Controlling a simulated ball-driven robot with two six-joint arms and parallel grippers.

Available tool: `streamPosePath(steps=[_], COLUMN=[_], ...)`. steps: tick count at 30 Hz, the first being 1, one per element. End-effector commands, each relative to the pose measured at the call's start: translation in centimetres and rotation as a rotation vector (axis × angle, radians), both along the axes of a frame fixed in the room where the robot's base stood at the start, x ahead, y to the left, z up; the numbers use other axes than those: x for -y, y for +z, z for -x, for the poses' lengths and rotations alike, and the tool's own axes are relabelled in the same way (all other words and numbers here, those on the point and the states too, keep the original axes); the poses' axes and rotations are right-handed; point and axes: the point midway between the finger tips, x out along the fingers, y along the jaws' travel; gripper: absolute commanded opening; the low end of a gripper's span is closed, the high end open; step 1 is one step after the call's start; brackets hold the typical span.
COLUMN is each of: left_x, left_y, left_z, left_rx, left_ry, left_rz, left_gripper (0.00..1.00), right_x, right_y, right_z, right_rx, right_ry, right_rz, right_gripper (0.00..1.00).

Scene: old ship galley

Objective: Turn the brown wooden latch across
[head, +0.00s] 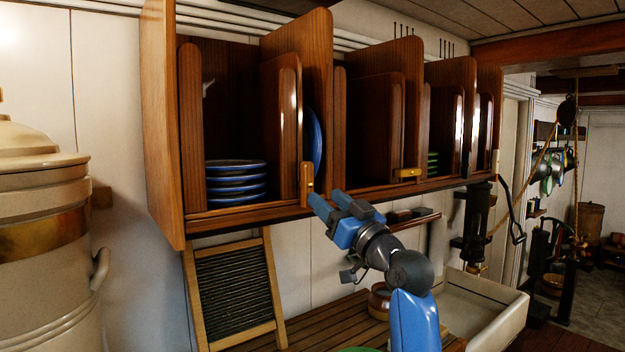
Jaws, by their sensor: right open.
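A brown wooden latch (307,184) stands upright at the front edge of the wall cabinet (275,211), by the divider right of the blue plates. A lighter, similar piece (408,174) lies across further right on the same edge. My right gripper (328,200) is open, its blue fingers pointing up and left, just below and right of the upright latch. I cannot tell whether a finger touches the latch. Nothing shows between the fingers. My left gripper is not in view.
Blue plates (236,181) are stacked in the left compartment. A washboard (235,290) leans below the cabinet, and a large cream container (45,270) stands at the left. A white sink (490,305) is at the lower right. The wall below the cabinet is partly clear.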

Motion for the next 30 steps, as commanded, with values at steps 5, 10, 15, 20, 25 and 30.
streamPosePath(steps=[5,10,15,20,25,30], left_x=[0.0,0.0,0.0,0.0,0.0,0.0], left_y=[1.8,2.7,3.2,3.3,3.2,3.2], left_z=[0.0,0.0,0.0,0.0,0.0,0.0], left_rx=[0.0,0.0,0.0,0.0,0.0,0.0], left_ry=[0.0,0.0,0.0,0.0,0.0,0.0], left_rz=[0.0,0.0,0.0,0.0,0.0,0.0], left_gripper=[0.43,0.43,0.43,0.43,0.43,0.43], right_x=[-1.7,-2.9,-3.6,-3.8,-3.8,-3.8], right_y=[1.6,2.3,2.7,2.8,2.7,2.7], right_z=[-2.3,-3.9,-4.9,-5.2,-5.2,-5.2], right_rx=[-0.001,-0.001,0.001,0.002,0.003,0.002], right_ry=[0.001,0.0,0.0,-0.001,-0.001,-0.001], right_rz=[0.0,-0.001,0.0,-0.001,-0.001,-0.001], right_gripper=[0.51,0.51,0.51,0.51,0.51,0.34])
